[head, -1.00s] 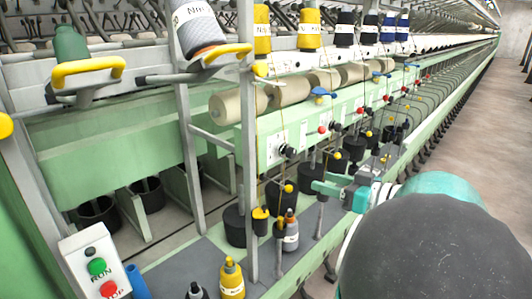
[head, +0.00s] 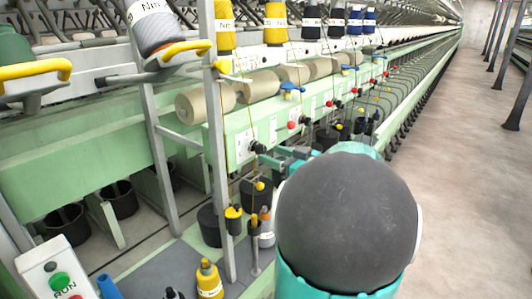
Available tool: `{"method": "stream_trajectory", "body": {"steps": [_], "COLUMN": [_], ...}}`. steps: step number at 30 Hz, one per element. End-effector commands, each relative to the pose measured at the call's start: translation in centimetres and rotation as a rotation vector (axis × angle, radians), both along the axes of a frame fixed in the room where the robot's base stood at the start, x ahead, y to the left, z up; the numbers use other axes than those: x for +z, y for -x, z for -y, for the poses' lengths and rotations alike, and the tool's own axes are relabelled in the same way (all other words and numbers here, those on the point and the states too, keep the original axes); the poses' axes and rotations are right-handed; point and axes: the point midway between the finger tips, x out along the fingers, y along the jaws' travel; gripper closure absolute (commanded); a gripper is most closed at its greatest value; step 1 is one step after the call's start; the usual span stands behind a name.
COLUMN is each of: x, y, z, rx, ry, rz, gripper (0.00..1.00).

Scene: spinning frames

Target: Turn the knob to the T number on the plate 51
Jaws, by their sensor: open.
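A black knob (head: 257,147) sits on the green machine rail, beside a small white plate (head: 242,147). The number on the plate is too small to read. Similar knobs and plates repeat along the rail to the right. My gripper (head: 276,159) is open, just right of and slightly below the nearest black knob in the head view. I cannot tell whether a fingertip touches the knob. My large dark arm joint hides part of the wrist and the rail behind it.
A grey upright post (head: 217,170) stands left of the knob. Beige rolls (head: 205,101) lie above the rail. A red ball knob (head: 291,125) and a blue lever (head: 291,87) are close by. Bottles (head: 209,281) stand on the lower deck. The aisle floor (head: 460,170) at right is clear.

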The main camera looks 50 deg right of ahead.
Motion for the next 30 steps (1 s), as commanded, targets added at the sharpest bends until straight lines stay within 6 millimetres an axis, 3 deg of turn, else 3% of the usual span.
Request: {"method": "stream_trajectory", "body": {"steps": [6, 16, 23, 30], "x": [0.0, 0.0, 0.0, 0.0], "y": [-2.8, -3.2, -3.2, -3.1], "z": [-0.3, -0.3, -0.3, -0.3], "rx": [0.004, 0.003, 0.003, 0.003], "ry": [0.000, 0.000, 0.000, -0.011], "rz": [0.000, 0.000, 0.000, -0.001], "gripper": [0.50, 0.50, 0.93, 0.93]}}
